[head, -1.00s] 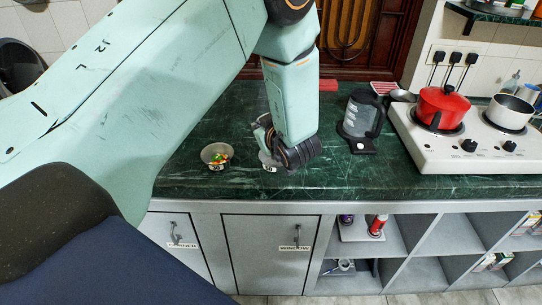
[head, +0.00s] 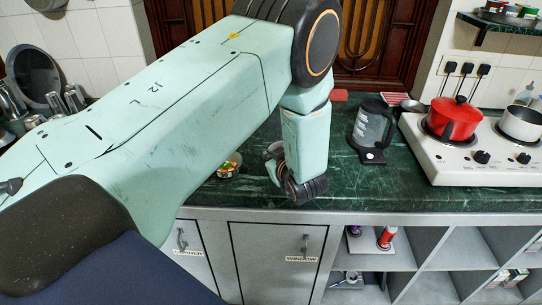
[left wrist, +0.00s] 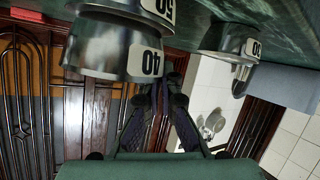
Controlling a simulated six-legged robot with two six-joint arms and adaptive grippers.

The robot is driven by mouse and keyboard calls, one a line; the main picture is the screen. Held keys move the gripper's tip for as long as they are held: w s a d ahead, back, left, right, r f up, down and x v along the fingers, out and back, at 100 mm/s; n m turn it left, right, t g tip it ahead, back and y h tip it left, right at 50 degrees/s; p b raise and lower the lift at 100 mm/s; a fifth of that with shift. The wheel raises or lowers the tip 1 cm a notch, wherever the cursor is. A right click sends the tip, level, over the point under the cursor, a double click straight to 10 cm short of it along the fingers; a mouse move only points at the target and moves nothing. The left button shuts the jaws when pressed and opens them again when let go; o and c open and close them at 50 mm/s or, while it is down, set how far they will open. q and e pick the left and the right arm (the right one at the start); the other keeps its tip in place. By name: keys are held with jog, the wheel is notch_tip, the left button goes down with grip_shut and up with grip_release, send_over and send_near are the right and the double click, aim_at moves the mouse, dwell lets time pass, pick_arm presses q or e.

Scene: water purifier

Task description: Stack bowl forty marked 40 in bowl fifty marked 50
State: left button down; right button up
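Bowl forty (left wrist: 105,48), a metal bowl with a white label marked 40, is close in the left wrist view, which shows the scene roughly upside down. Bowl fifty (left wrist: 130,4), marked 50, shows beyond it at the top edge, cut off by the frame. The two overlap there; how deep bowl forty sits in bowl fifty cannot be told. My left gripper (left wrist: 163,92) has its fingers at bowl forty's rim and appears shut on its wall. In the head view my left gripper (head: 278,165) is low over the counter, and my arm hides both bowls.
A third metal bowl (left wrist: 225,38) with a partly readable label stands nearby; a bowl with colourful food (head: 230,165) shows left of my gripper. The dark green counter (head: 400,190) is clear in front of the kettle (head: 371,130). A stove with red pot (head: 454,118) stands right.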

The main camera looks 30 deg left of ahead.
pick_arm(q)
jog(key=shift+a+f, duration=0.2)
jog(key=shift+f, duration=0.15)
jog(key=c, duration=1.8)
grip_release()
jog(key=shift+o, duration=1.4)
jog(key=shift+d, duration=0.15)
jog(key=shift+r, duration=0.1)
